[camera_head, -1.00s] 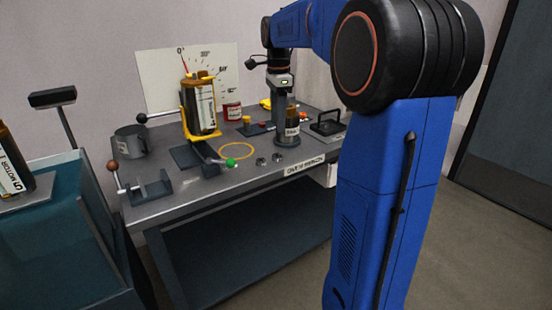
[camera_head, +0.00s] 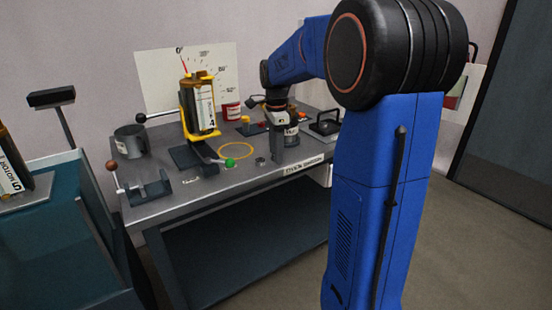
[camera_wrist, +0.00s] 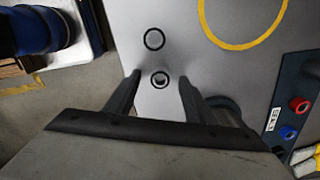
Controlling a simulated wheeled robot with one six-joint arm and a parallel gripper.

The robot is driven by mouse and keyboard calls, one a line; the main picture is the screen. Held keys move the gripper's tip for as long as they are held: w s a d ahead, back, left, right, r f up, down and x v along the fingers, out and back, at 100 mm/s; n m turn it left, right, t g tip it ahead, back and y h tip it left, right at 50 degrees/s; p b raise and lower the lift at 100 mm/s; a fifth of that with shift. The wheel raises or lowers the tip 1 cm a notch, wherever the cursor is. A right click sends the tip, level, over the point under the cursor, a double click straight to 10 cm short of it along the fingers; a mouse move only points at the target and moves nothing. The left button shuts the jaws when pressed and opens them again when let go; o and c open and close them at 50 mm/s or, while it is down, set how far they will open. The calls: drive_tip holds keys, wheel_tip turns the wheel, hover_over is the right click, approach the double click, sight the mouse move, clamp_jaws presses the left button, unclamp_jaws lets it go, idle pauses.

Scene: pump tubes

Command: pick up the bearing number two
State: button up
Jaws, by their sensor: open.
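Two small dark metal rings, which look like the bearings, lie on the grey bench top; I see no number on either. One ring (camera_wrist: 160,79) shows between my open fingers in the wrist view. The other ring (camera_wrist: 154,39) lies just beyond the fingertips; it also shows in the head view (camera_head: 261,161). My gripper (camera_head: 277,158) points down at the bench's front edge and hides the nearer ring in the head view. In the wrist view my gripper (camera_wrist: 160,76) is open and empty. I cannot tell how far its tips are above the bench.
A yellow ring mark (camera_head: 237,151) lies left of the bearings. A yellow-framed cylinder (camera_head: 203,108) stands behind it, with a green-knobbed lever (camera_head: 229,162). A black-handled item (camera_head: 326,126) sits at right.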

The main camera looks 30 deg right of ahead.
drive_tip(key=shift+f, duration=0.1)
drive_tip(key=shift+c, duration=0.3)
drive_tip(key=c, duration=1.1)
